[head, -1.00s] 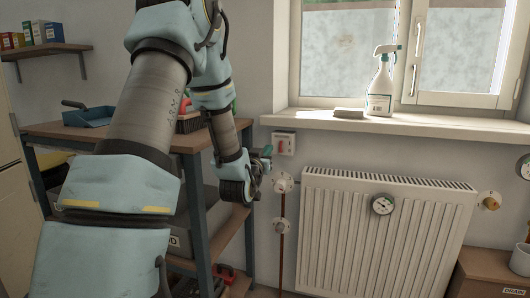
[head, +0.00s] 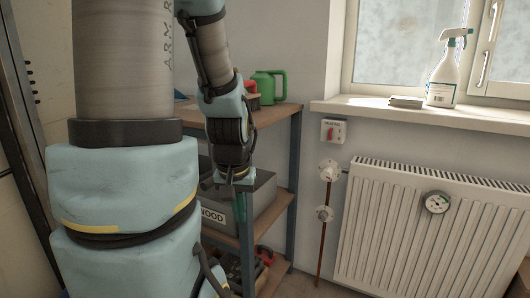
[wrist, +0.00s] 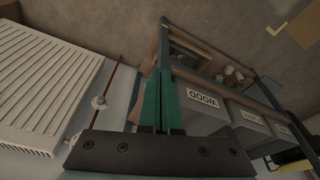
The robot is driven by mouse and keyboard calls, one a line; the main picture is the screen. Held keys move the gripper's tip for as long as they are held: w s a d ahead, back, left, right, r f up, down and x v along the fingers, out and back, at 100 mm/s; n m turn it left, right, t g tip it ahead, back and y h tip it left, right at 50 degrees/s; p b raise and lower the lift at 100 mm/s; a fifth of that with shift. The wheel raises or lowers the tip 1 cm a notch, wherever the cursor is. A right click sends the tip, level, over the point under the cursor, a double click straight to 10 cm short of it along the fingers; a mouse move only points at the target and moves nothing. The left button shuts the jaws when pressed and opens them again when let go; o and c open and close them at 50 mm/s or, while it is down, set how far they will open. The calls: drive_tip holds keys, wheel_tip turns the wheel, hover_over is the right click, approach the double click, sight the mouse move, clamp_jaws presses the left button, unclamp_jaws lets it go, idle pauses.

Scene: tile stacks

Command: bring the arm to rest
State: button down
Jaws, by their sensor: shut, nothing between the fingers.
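My gripper (wrist: 158,103) shows in the wrist view as two green fingers close together with nothing between them. In the head view my arm is folded, and its end hangs in front of the wooden shelf unit (head: 268,114). My gripper appears clear of the shelf, but the exact gap cannot be told.
A grey bin labelled WOOD (head: 262,195) stands on the shelf unit. A green watering can (head: 268,86) is on top. The white radiator (head: 425,235) with its valves is right, below a sill with a spray bottle (head: 443,75).

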wheel_tip(320, 180, up, 22)
drive_tip(key=s+g+p, duration=0.1)
drive_tip(key=s+p, duration=0.1)
drive_tip(key=p, duration=2)
drive_tip(key=shift+s+a+r, duration=0.2)
drive_tip(key=shift+s+a, duration=0.15)
drive_tip(key=shift+a, duration=0.1)
